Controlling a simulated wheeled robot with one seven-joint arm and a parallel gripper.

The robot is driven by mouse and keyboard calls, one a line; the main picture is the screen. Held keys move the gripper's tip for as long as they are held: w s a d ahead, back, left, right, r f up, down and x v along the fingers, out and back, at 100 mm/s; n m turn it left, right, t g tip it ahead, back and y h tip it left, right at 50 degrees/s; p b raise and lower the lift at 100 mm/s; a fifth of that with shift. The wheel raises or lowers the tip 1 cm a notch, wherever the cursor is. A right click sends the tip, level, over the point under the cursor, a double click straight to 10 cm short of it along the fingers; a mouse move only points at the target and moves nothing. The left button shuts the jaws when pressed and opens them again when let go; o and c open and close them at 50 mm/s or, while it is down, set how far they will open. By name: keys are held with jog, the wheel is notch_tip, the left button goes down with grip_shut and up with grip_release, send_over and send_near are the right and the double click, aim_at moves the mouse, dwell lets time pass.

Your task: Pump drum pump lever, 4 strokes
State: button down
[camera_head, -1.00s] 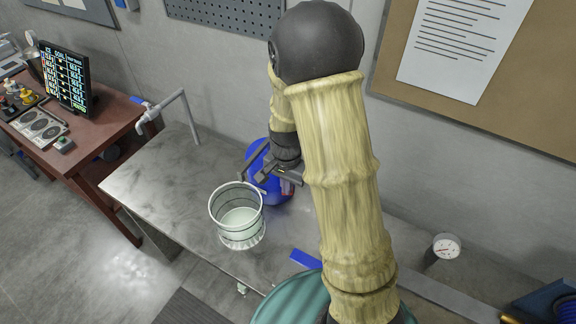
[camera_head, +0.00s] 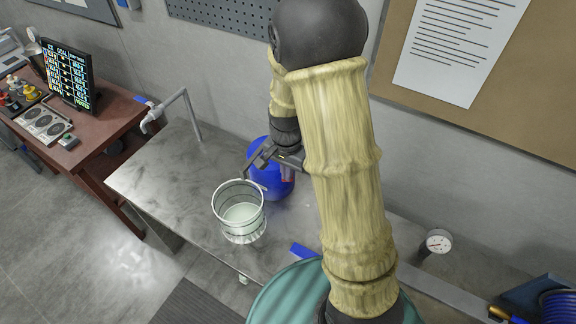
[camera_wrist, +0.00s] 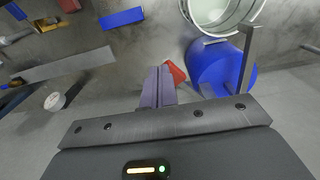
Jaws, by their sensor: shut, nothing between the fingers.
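The blue drum (camera_head: 270,181) stands on the grey bench behind the metal bucket (camera_head: 240,211); in the wrist view the drum (camera_wrist: 215,70) is right of my fingers. A grey bar (camera_wrist: 246,62) crosses the drum there and looks like part of the pump. A small red piece (camera_wrist: 175,72) shows beside the drum, partly behind my fingers; I cannot tell if it is the lever's grip. My gripper (camera_wrist: 158,88) is shut and empty, close to the red piece; contact cannot be told. In the head view my gripper (camera_head: 291,160) is by the drum, partly hidden by my arm.
A bent grey pipe (camera_head: 190,112) rises at the bench's left end. A pressure gauge (camera_head: 438,241) stands at the right. A green round drum top (camera_head: 285,292) is at the front. The bench's left part is clear.

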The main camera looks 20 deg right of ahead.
dwell(0.3)
notch_tip(320, 180, up, 5)
jog(key=p, duration=0.4)
jog(key=shift+r, duration=0.95)
jog(key=s+d+f+n+t+b, duration=0.1)
jog(key=s+f+n+t+b, duration=0.1)
jog(key=s+f+n+b, duration=0.7)
jog(key=s+f+b, duration=0.1)
jog(key=b, duration=0.7)
jog(key=shift+d+f+t, duration=0.3)
jog(key=shift+d, duration=0.1)
